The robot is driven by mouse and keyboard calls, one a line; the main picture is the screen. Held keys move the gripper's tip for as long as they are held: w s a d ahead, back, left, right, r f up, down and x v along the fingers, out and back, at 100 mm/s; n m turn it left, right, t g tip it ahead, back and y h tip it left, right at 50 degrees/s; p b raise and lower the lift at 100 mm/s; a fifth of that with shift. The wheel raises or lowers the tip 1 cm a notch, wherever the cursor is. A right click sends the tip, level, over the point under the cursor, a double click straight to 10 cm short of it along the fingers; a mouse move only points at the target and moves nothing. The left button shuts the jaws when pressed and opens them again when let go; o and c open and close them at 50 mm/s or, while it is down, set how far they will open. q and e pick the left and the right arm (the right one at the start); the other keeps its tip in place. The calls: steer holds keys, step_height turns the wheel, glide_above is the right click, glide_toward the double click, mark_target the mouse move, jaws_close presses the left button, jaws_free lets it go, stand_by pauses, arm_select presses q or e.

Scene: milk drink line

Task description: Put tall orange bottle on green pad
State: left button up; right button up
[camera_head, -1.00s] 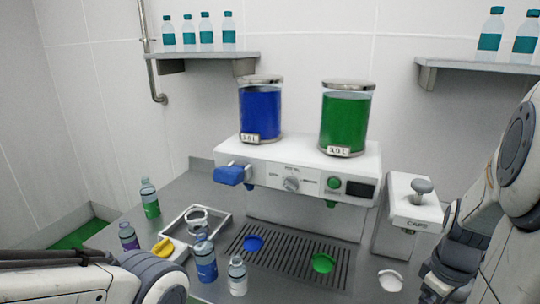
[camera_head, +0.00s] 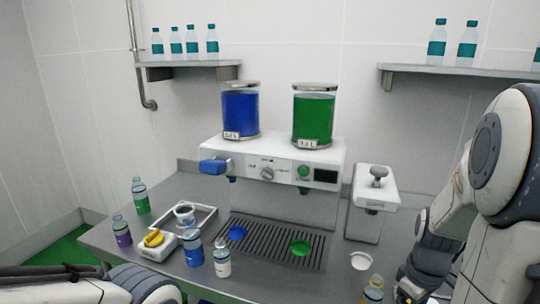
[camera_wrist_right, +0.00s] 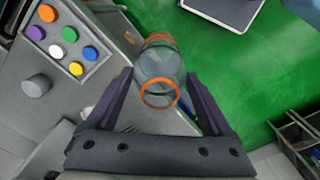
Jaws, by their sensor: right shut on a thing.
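The tall orange bottle (camera_head: 373,290) is clear with an orange cap and an orange band low down. It shows at the bottom edge of the head view, partly cut off. In the right wrist view the bottle (camera_wrist_right: 160,70) lies between the fingers. My right gripper (camera_wrist_right: 160,78) is shut on it. The green pad (camera_head: 300,248) is a round disc on the right part of the drip grate, under the green tank's side of the machine. It is bare, and the bottle is right of and nearer than it. My left gripper is out of view; only its arm shows.
A blue pad (camera_head: 236,233) lies left on the grate (camera_head: 262,240). A blue bottle (camera_head: 193,248) and a white one (camera_head: 222,258) stand left of the grate. A white disc (camera_head: 361,261) lies right of it. The caps dispenser (camera_head: 375,190) stands behind. The grate's middle is clear.

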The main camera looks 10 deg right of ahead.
steer(key=w+a+f+m+b, duration=0.1)
steer(key=w+a+f, duration=0.5)
steer(key=a+f, duration=0.3)
steer(key=w+a+f+m+b, duration=0.1)
steer(key=w+a+f+m, duration=0.1)
steer(key=w+a+f, duration=0.3)
steer(key=a+f, duration=0.4)
steer(key=shift+w+a, duration=0.2)
steer(key=shift+w, duration=0.15)
